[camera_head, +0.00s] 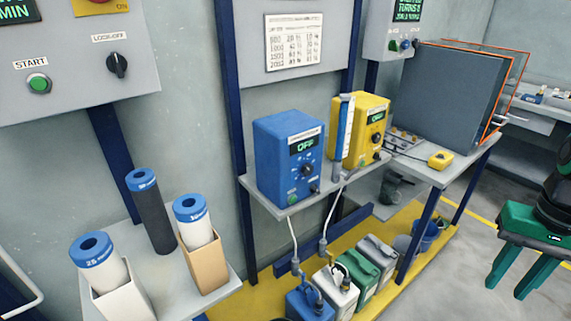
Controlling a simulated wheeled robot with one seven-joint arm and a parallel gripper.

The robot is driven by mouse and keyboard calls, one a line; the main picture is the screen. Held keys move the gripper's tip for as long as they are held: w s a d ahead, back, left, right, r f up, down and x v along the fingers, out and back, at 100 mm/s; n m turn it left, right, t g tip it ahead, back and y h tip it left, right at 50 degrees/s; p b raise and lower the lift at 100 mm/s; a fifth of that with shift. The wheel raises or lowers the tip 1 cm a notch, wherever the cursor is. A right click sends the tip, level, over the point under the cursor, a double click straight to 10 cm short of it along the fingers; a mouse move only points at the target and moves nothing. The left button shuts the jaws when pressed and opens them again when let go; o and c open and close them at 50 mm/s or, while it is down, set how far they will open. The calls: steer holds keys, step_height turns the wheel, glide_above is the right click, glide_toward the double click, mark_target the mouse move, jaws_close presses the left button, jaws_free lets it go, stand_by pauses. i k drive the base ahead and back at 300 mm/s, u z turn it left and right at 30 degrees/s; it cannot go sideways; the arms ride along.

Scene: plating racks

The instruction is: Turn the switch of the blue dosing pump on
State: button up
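The blue dosing pump (274,165) stands upright on a grey wall shelf (262,200) near the middle of the view. Its front faces right and shows a green-lit display (305,146) reading OFF. Below the display are a round black dial (307,170), a green button (292,199) and a small dark switch or knob (315,188); which way the switch points is too small to tell. My gripper (505,290) is at the far right, well away from the pump. Its two green fingers point down, apart, with nothing between them.
A yellow pump (362,130) stands beside the blue one, with a clear tube (343,130) between them. Several canisters (338,288) stand on the yellow floor strip below. Cartridges (150,205) stand front left. A large grey panel (450,95) sits on the right bench. The floor near my gripper is clear.

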mark_target(313, 188)
steer(key=z, duration=1.1)
steer(key=k, duration=0.85)
steer(key=u, duration=0.6)
steer(key=i, duration=0.5)
steer(key=z, duration=0.05)
